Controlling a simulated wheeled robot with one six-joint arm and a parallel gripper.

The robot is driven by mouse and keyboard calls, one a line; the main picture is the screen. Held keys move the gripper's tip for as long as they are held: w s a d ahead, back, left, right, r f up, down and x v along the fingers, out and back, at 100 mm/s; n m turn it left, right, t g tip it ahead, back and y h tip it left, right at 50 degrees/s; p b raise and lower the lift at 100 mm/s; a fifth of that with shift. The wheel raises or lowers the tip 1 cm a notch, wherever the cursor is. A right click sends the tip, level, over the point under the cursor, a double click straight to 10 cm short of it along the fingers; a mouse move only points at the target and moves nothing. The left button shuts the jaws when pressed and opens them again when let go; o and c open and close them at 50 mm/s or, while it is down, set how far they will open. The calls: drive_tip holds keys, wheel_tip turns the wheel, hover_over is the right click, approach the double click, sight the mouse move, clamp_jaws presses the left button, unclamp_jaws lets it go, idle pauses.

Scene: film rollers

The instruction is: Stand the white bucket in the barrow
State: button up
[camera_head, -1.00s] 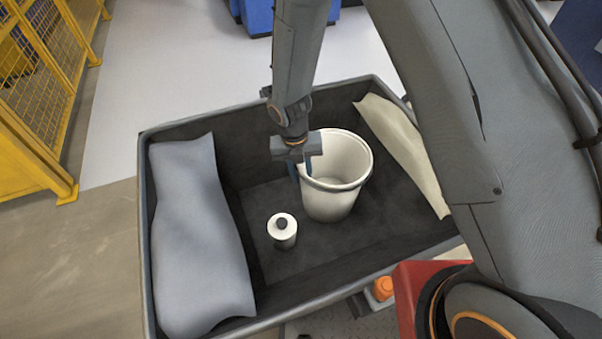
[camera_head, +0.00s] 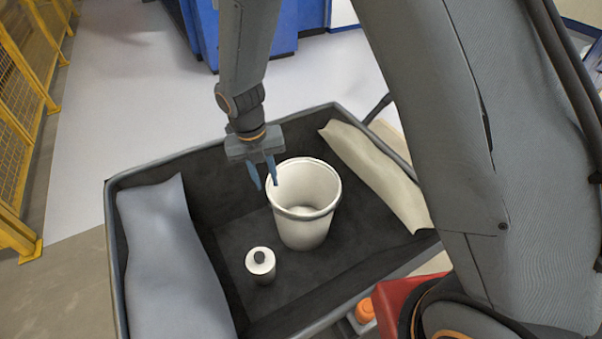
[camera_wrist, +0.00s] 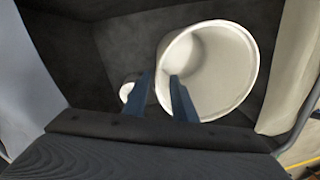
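The white bucket (camera_head: 304,228) stands upright on the dark floor of the barrow (camera_head: 112,235), a deep open bin with a grey rim. My gripper (camera_head: 265,186) is at the bucket's upper left edge. Its two blue fingers are spread apart, one overlapping the rim in the picture and one to its left. In the wrist view the bucket (camera_wrist: 222,55) shows its open mouth, and its near rim passes between the fingers of my gripper (camera_wrist: 160,78). I cannot tell whether a finger touches the rim.
A grey-blue sack (camera_head: 172,265) fills the barrow's left side, and a cream sack (camera_head: 375,172) leans at the right. A yellow mesh fence (camera_head: 22,110) and blue equipment (camera_head: 285,25) stand beyond.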

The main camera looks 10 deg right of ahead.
drive_tip(key=s+d+r+m, duration=0.3)
drive_tip(key=d+r+m, duration=0.3)
drive_tip(key=d+m, duration=0.3)
drive_tip(key=s+d+r+m, duration=0.2)
drive_tip(key=d+r+m, duration=0.45)
drive_tip(key=m, duration=0.45)
drive_tip(key=s+d+r+m, duration=0.3)
drive_tip(key=s+d+m, duration=0.1)
drive_tip(key=m, duration=0.5)
drive_tip(key=s+d+r+m+y, duration=0.1)
drive_tip(key=s+d+r+m, duration=0.1)
drive_tip(key=s+m, duration=0.4)
drive_tip(key=d+m, duration=0.1)
drive_tip(key=m, duration=0.1)
drive_tip(key=shift+s+d+r+m, duration=0.35)
drive_tip(key=shift+s+r+m, duration=0.05)
drive_tip(key=shift+r, duration=0.1)
drive_tip(key=shift+n, duration=0.4)
drive_tip(key=r+p, duration=0.1)
drive_tip(key=p, duration=0.2)
drive_tip(key=a+r+p, duration=0.1)
drive_tip(key=r+p, duration=0.1)
drive_tip(key=p, duration=0.1)
drive_tip(key=s+r+p, duration=0.1)
drive_tip(key=r+p, duration=0.1)
drive_tip(key=p, duration=0.2)
drive_tip(key=shift+a+r, duration=0.1)
drive_tip(key=shift+a, duration=0.05)
